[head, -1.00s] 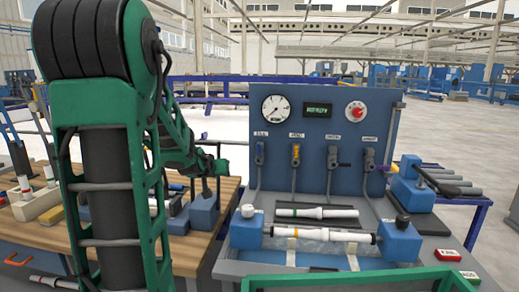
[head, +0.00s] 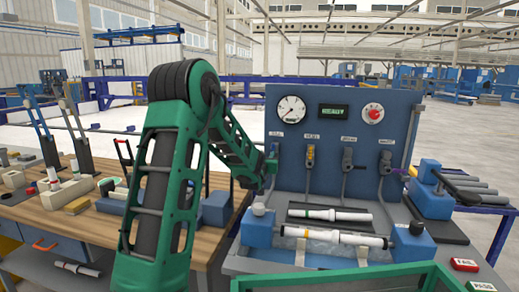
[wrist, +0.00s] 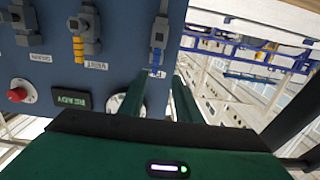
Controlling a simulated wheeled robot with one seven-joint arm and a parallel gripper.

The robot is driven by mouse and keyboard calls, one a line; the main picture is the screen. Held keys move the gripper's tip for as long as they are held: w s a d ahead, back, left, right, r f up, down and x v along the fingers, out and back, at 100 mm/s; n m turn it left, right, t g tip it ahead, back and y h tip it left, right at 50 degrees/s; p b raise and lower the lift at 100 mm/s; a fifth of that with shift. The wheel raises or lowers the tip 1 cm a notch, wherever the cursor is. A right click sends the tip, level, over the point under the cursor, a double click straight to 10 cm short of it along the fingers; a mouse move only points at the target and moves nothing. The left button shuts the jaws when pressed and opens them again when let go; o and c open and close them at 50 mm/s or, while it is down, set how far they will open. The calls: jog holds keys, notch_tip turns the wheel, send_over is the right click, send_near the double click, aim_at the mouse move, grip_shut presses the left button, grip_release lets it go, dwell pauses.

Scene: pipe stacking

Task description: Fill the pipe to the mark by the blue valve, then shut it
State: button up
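The blue valve (wrist: 157,55) hangs on the panel, just ahead of my fingertips in the wrist view. In the head view my gripper (head: 270,170) is close in front of this valve and hides most of it. My gripper's two dark green fingers (wrist: 165,85) stand apart with nothing seen between them; I cannot tell whether either touches the valve. The white pipe (head: 350,238) lies level between two blue end blocks on the bench. The gauge (head: 291,108) is on the panel's upper left.
The yellow valve (head: 310,157) and two more valves sit right of the blue one. A display (head: 333,113) and a red knob (head: 373,112) are above. Another pipe (head: 330,215) lies on a dark tray. A wooden bench (head: 60,215) with tools is at left.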

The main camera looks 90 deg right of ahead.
aim_at(273, 147)
jog(key=x, duration=1.1)
jog(key=shift+s+r, duration=0.2)
jog(key=shift+s, duration=0.2)
grip_shut()
